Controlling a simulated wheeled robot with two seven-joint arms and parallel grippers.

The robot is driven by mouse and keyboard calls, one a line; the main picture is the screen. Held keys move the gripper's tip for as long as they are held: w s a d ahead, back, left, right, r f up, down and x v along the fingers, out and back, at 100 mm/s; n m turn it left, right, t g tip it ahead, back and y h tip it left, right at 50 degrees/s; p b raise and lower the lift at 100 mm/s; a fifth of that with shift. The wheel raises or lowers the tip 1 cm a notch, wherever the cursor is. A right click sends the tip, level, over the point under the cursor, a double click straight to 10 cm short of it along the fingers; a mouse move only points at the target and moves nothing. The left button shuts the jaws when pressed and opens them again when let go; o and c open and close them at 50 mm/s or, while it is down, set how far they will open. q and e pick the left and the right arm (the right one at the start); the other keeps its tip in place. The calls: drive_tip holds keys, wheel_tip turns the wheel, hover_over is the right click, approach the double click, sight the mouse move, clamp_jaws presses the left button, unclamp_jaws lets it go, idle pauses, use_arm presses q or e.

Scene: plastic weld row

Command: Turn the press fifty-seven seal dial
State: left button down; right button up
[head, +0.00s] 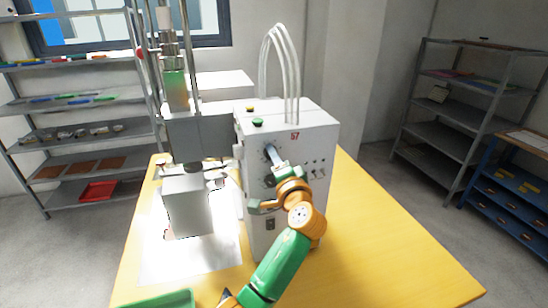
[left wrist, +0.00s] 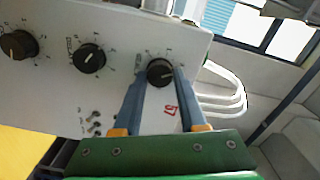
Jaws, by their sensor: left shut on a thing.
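Press fifty-seven is the white control box (head: 287,120) with a red "57" on its front, standing on the yellow table. My left gripper (head: 271,153) reaches the upper part of its front panel. In the left wrist view, its two blue-grey fingers stand on either side of a round black dial (left wrist: 160,72), the one nearest the red "57", and are shut on it. A white pointer mark shows on this dial. A second black dial (left wrist: 88,58) and a third dial (left wrist: 18,45) sit in the same row, free. The dial labels are too small to read.
The press column and its grey block (head: 188,203) stand left of the box. A green tray (head: 160,299) lies at the table's front edge. The yellow table (head: 385,240) is clear to the right. Shelves stand along both sides of the room.

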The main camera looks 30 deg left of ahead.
use_arm(q)
drive_tip(key=shift+m, duration=0.3)
drive_tip(key=shift+c, duration=2.4)
unclamp_jaws()
drive_tip(key=b+v, duration=0.3)
drive_tip(key=v, duration=0.4)
